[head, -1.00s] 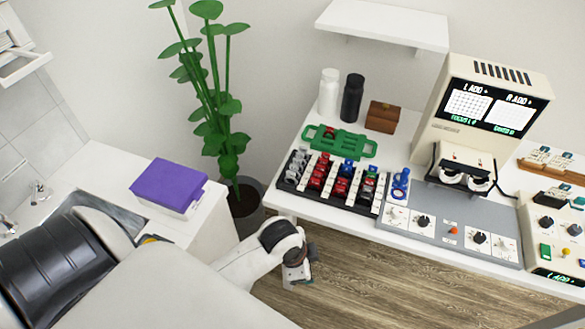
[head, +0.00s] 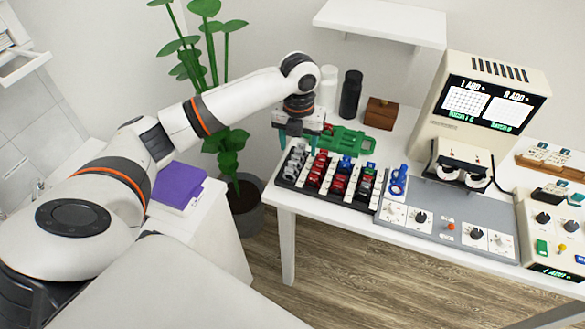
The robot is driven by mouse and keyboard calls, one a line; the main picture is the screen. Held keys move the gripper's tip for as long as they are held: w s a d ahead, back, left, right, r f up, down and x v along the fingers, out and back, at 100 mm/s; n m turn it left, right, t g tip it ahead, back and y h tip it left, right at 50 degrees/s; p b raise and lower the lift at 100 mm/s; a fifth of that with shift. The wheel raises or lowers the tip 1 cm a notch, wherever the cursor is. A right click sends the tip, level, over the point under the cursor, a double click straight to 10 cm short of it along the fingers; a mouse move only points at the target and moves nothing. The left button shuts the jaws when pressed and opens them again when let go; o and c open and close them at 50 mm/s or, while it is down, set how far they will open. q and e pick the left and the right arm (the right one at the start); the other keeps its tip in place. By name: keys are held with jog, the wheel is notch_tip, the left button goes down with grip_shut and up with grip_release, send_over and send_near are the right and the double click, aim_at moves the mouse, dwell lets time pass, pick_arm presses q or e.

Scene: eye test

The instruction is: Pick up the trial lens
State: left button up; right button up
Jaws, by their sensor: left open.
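A black and white rack (head: 327,198) on the white table holds rows of small upright trial lenses. They include clear or grey lenses (head: 292,169) at the left, red lenses (head: 315,178) in the middle, and blue lenses (head: 346,162) at the back. Which one is the trial lens of the task I cannot tell. My left gripper (head: 299,141) is open and points down above the rack's back left corner. I see nothing held in it. It partly hides the rack's back left and the green tray (head: 352,140) behind. My right gripper is out of view.
A black bottle (head: 350,94), a partly hidden white bottle (head: 328,84) and a wooden box (head: 381,114) stand behind the rack. A blue stand (head: 398,181) and grey control panel (head: 450,215) lie right of it. A shelf (head: 380,22) overhangs the back.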

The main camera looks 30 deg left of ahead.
aim_at(292, 162)
pick_arm(q)
jog(key=shift+m, duration=0.6)
jog(key=f, duration=0.1)
jog(key=a+f, duration=0.1)
jog(key=f, duration=0.1)
jog(key=a+f+p, duration=0.1)
jog(key=shift+w+f, duration=0.35)
jog(key=shift+f, duration=0.05)
notch_tip(292, 162, down, 5)
jog(key=shift+a+f+p, duration=0.1)
jog(key=shift+p, duration=0.55)
jog(key=shift+c, duration=0.3)
jog(key=c, duration=1)
